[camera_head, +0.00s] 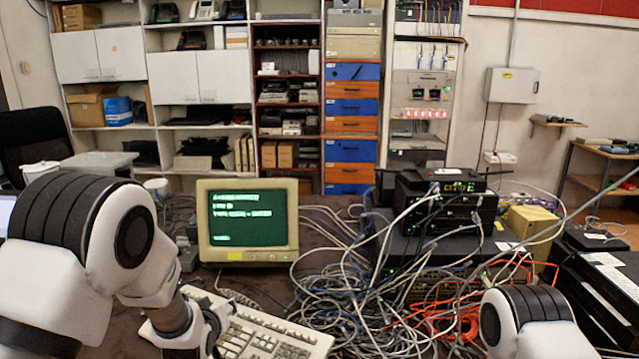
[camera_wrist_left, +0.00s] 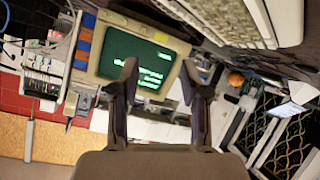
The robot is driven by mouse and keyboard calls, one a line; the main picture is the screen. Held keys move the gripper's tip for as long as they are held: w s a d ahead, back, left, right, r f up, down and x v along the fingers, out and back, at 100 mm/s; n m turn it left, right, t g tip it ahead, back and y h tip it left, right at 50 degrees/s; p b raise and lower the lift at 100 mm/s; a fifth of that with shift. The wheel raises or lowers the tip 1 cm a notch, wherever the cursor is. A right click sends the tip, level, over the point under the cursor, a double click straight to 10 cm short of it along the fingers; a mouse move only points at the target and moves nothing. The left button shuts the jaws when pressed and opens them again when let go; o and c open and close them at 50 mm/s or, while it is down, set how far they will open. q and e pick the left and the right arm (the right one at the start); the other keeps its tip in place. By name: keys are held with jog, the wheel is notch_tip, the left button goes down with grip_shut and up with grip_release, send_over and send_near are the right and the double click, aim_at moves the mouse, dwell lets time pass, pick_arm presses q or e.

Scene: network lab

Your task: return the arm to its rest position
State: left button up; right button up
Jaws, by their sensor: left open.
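My left arm (camera_head: 95,235) comes in from the left of the head view, bent downward. Its gripper (camera_head: 212,325) is low over the left part of the keyboard, in front of the monitor; whether it touches the keys I cannot tell. In the left wrist view the two dark fingers of this gripper (camera_wrist_left: 160,78) are spread apart with nothing between them. Behind them the monitor's green screen shows tilted. Of my right arm (camera_head: 525,318) only a white and black link shows at the bottom right; its gripper is out of view.
A beige monitor (camera_head: 247,257) and a keyboard (camera_head: 270,343) stand on the dark desk. The keyboard also shows in the left wrist view (camera_wrist_left: 228,20). A heap of tangled cables (camera_head: 350,300) fills the middle. Stacked network devices (camera_head: 440,215) stand to the right.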

pick_arm(q)
jog(key=s+a+f+g, duration=0.1)
jog(key=s+f+g, duration=0.1)
jog(key=s+f, duration=0.5)
jog(key=s+a+f+g, duration=0.1)
jog(key=s+f+g, duration=0.1)
jog(key=s+f, duration=0.5)
jog(key=s+a+f+m+g, duration=0.1)
jog(key=s+f+g, duration=0.2)
jog(key=s+f, duration=0.45)
jog(key=s+a+f+g, duration=0.15)
jog(key=s+f, duration=0.35)
jog(key=s, duration=0.5)
jog(key=s+d+m+g, duration=0.1)
jog(key=s+m+g, duration=0.2)
jog(key=s, duration=0.9)
jog(key=shift+r+g+h, duration=0.25)
jog(key=shift+g+h, duration=0.05)
jog(key=shift+g, duration=0.15)
jog(key=shift+d, duration=0.1)
